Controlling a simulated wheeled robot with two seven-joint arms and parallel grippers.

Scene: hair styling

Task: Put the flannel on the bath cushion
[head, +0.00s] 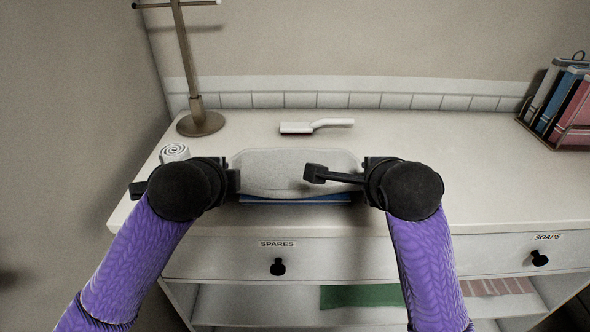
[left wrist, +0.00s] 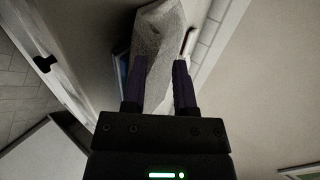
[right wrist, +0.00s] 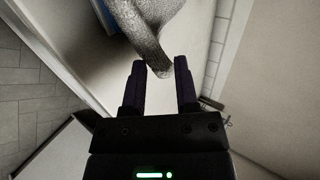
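A pale grey, thick-looking cloth, which I take for the flannel (head: 270,165), spans between my two grippers and sags in the middle. A flat blue thing (head: 295,199), probably the bath cushion, shows below its front edge, mostly hidden. My left gripper (head: 237,181) has the flannel's left end between its fingers, as the left wrist view (left wrist: 160,75) shows. My right gripper (head: 316,174) has the right end between its fingertips, as the right wrist view (right wrist: 161,65) shows. Both look shut on the flannel, though the fingers stand apart by its thickness.
A white rolled towel (head: 174,152) stands left, close behind my left gripper. A white brush (head: 315,126) lies behind the flannel. The right counter (head: 480,175) is clear.

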